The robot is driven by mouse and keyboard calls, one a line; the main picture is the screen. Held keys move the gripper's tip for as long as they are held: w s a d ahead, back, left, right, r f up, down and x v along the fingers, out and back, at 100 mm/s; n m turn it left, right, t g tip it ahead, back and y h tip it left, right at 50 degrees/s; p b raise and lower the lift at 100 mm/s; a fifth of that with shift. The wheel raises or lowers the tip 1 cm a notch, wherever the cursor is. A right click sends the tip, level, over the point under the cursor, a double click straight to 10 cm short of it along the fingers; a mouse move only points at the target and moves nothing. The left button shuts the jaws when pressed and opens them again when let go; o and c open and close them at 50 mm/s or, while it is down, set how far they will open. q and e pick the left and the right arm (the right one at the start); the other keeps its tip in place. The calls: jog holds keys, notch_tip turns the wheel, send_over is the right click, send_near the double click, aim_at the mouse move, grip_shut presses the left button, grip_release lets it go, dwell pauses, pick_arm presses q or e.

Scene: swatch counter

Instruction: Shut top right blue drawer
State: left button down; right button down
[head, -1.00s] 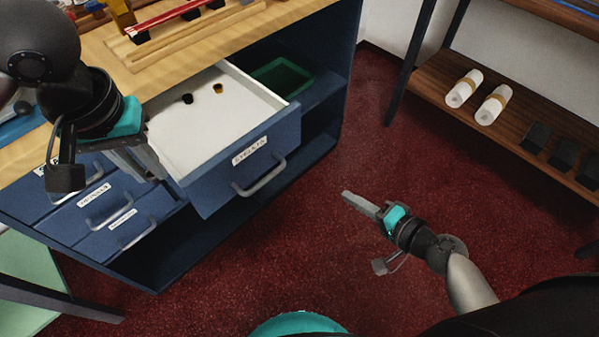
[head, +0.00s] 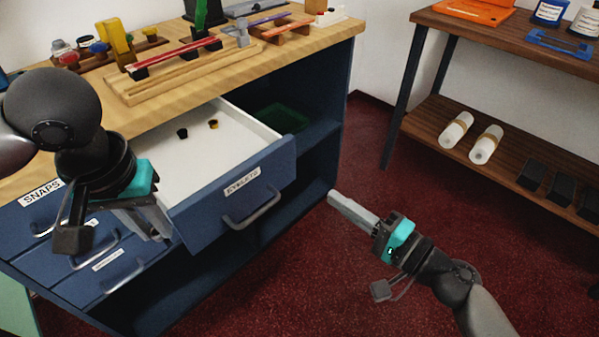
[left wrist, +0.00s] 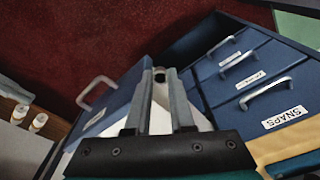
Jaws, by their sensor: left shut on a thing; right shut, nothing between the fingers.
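The top right blue drawer (head: 235,200), labelled EYELETS, stands pulled out of the blue cabinet. A black cup (head: 182,134) and a yellow-and-dark cup (head: 213,124) sit on its white floor. My left gripper (head: 160,232) is at the drawer's left front corner, shut on the drawer's edge. The left wrist view shows the fingers (left wrist: 160,78) at this corner, with the drawer front (left wrist: 112,105) and its handle to the left. The exact contact is partly hidden. My right gripper (head: 336,198) is shut and empty, right of the drawer front and apart from it.
Closed drawers, one labelled SNAPS (head: 40,193), are left of the open drawer. A green bin (head: 281,118) sits on the cabinet's inner shelf. The wooden countertop (head: 190,95) carries racks and tools. A shelf unit (head: 440,140) stands at right. Red carpet (head: 350,270) between is clear.

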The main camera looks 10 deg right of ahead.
aim_at(288, 166)
pick_arm(q)
jog(key=shift+r+p, duration=0.5)
jog(key=shift+r, duration=0.05)
pick_arm(e)
jog(key=x, duration=1)
jog(key=shift+w, duration=0.1)
jog(key=shift+a, duration=0.1)
